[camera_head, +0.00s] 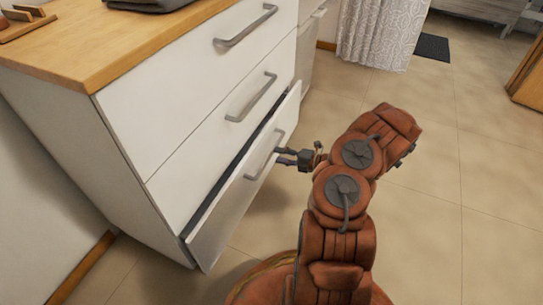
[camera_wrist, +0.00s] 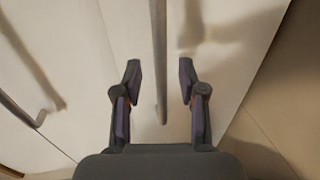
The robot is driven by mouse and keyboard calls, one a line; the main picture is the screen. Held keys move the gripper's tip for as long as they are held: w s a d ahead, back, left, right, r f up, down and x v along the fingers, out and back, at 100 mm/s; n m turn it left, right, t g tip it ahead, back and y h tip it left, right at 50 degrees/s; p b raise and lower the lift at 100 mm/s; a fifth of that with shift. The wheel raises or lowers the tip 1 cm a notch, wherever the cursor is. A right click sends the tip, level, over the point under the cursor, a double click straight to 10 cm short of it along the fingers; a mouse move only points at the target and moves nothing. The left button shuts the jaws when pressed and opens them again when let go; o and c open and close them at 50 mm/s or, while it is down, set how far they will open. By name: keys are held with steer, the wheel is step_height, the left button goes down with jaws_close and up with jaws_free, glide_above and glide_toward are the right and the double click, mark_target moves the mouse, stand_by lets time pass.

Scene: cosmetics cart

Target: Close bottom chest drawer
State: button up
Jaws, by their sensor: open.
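The white chest (camera_head: 150,120) has drawers with grey bar handles. The bottom drawer (camera_head: 225,222) stands slightly open, with a dark gap along its top edge. My gripper (camera_head: 281,156) is at the bottom drawer's handle (camera_head: 263,160). In the wrist view my gripper (camera_wrist: 160,82) is open, with one finger on each side of that handle (camera_wrist: 159,60). The fingers look apart from the bar. Another drawer's handle (camera_wrist: 22,108) shows at the left of the wrist view.
The chest's wooden top (camera_head: 110,45) carries a dark folded cloth (camera_head: 150,3) and a small wooden rack (camera_head: 25,22). Tiled floor (camera_head: 430,150) to the right is clear. A patterned curtain (camera_head: 380,30) and a dark mat (camera_head: 432,47) are at the back.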

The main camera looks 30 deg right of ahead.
mark_target(271, 153)
steer(key=shift+b+x, duration=0.7)
steer(key=shift+x, duration=1.4)
steer(key=shift+f, duration=0.1)
jaws_close()
